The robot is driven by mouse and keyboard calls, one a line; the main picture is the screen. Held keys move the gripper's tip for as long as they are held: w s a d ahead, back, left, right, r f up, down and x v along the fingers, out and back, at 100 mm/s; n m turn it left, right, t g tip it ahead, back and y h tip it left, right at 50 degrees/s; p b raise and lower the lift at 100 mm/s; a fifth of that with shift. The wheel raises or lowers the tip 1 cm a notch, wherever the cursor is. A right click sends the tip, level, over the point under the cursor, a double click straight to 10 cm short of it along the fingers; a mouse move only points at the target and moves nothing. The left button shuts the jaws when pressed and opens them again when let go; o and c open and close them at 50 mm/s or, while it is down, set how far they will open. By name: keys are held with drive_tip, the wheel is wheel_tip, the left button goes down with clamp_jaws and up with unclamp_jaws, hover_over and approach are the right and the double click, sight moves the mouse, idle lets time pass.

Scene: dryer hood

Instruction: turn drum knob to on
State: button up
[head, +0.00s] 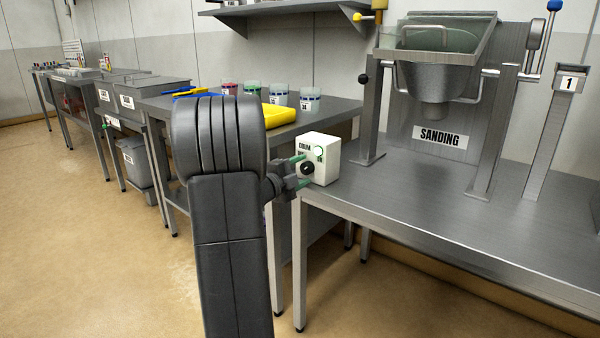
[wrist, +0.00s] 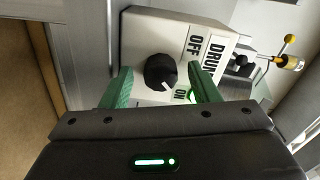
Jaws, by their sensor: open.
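The white drum box (head: 326,172) sits at the near left corner of the right-hand metal table, and it also shows in the wrist view (wrist: 145,28). Its round black knob (wrist: 160,70) has a white pointer aimed down and slightly right, towards the ON label (wrist: 180,95) and away from OFF (wrist: 193,41). A pale green light shows on the box. My gripper (wrist: 160,74) is open, with one green finger on each side of the knob. Gaps show between fingers and knob. In the head view the knob (head: 307,168) is partly hidden by my gripper (head: 298,171).
A left table (head: 345,108) holds several jars and a yellow tray (head: 280,118). Floor (head: 100,230) at left is clear.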

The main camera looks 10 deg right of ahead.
drive_tip(key=p+v, duration=0.3)
drive_tip(key=v, duration=1)
drive_tip(key=shift+s+a, duration=0.25)
drive_tip(key=shift+a, duration=0.05)
drive_tip(key=shift+w+d, duration=0.1)
drive_tip(key=b+x, duration=0.3)
drive_tip(key=x, duration=0.9)
drive_tip(key=shift+f, duration=0.1)
drive_tip(key=shift+x, duration=0.8)
